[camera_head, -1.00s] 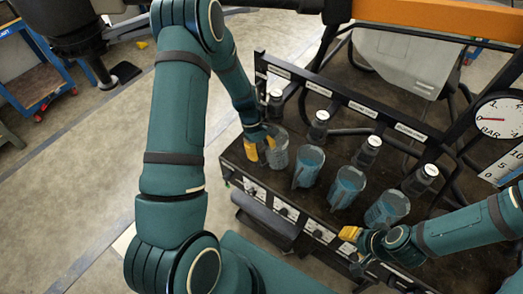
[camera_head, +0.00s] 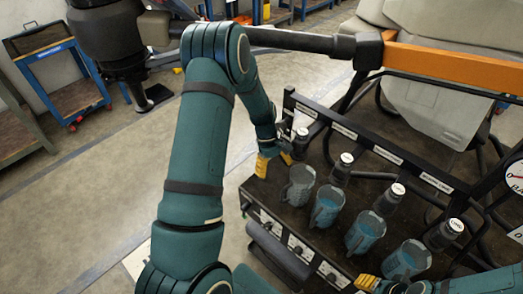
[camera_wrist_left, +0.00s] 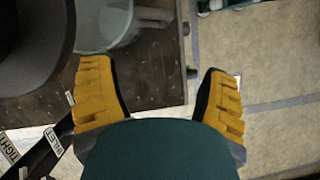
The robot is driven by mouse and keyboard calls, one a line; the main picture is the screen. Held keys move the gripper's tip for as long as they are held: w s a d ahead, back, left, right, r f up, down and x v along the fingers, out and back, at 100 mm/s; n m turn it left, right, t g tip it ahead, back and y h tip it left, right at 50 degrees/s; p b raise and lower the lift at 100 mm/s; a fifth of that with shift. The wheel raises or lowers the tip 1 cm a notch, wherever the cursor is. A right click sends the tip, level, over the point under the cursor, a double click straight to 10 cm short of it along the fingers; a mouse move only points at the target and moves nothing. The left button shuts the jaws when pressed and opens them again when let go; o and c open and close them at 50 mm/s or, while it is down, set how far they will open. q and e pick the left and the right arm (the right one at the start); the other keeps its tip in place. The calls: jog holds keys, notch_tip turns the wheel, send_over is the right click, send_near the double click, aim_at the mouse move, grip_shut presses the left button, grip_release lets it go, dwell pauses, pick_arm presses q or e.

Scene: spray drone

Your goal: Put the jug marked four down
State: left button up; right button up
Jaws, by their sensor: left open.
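Several jugs stand in a row on the dark bench. The leftmost jug (camera_head: 299,186) looks grey and clear; the other jugs (camera_head: 326,206), (camera_head: 365,232) and (camera_head: 406,261) hold blue liquid. I cannot read a number on any jug. My left gripper (camera_head: 274,161) is open and empty, just left of the leftmost jug and apart from it. In the left wrist view my open fingers (camera_wrist_left: 160,95) have nothing between them, and a clear jug (camera_wrist_left: 112,28) stands at the upper left. My right gripper (camera_head: 368,284) shows only partly at the bottom, near the rightmost jug; its opening is unclear.
Dark bottles with white caps (camera_head: 388,200) stand behind the jugs, before a labelled black rail (camera_head: 390,155). An orange beam (camera_head: 450,67) crosses above. The bench's left edge is near my left gripper, with open floor (camera_head: 90,190) beyond.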

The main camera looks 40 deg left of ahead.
pick_arm(q)
jog(key=w+a, duration=0.3)
jog(key=a, duration=0.5)
jog(key=shift+w+a, duration=0.15)
jog(key=shift+a, duration=0.1)
jog(key=shift+f, duration=0.1)
